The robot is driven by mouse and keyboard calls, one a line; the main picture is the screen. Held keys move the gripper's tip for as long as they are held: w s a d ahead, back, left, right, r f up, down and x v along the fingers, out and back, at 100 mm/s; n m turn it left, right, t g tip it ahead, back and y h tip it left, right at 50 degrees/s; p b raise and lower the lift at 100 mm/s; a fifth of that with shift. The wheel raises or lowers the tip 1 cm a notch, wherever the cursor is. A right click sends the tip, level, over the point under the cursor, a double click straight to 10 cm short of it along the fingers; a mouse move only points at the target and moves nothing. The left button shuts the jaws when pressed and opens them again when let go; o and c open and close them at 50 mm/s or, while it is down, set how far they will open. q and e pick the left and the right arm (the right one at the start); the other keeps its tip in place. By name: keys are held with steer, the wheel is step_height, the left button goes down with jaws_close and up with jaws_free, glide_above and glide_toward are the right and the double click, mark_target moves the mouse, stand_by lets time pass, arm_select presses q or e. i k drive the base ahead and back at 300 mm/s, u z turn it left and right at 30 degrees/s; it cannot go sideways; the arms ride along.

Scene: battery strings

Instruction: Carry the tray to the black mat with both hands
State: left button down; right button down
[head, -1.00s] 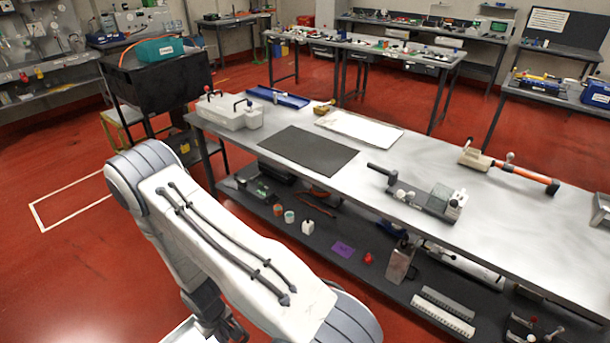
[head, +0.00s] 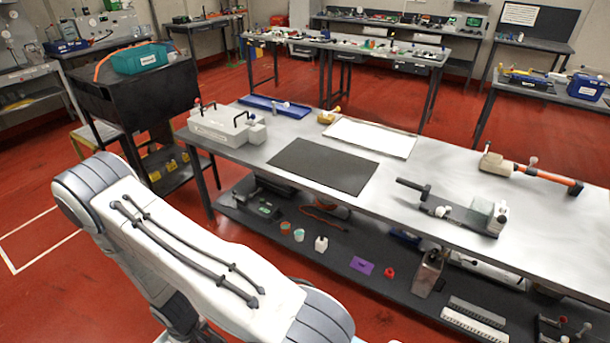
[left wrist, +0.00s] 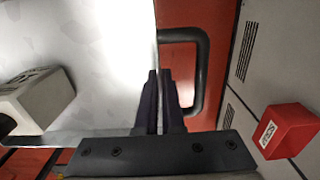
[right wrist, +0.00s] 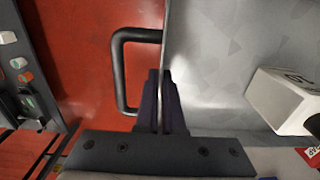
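The black mat (head: 325,166) lies flat and bare on the metal workbench in the head view. The tray is light grey metal; its floor shows in the left wrist view (left wrist: 100,60) and the right wrist view (right wrist: 215,60). A black loop handle stands out from each end. My left gripper (left wrist: 160,80) is shut on the tray's rim beside one handle (left wrist: 203,70). My right gripper (right wrist: 160,80) is shut on the opposite rim beside the other handle (right wrist: 119,70). A white labelled block (right wrist: 285,98) sits in the tray. Both grippers are outside the head view.
On the bench, a grey case (head: 222,128) stands left of the mat, a blue tray (head: 272,106) and a white panel (head: 370,137) lie behind it, and a black-handled tool (head: 450,208) lies to its right. A black cart (head: 135,95) stands left of the bench.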

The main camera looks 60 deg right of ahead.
mark_target(323, 163)
steer(key=i, duration=2.3)
steer(key=z, duration=2.85)
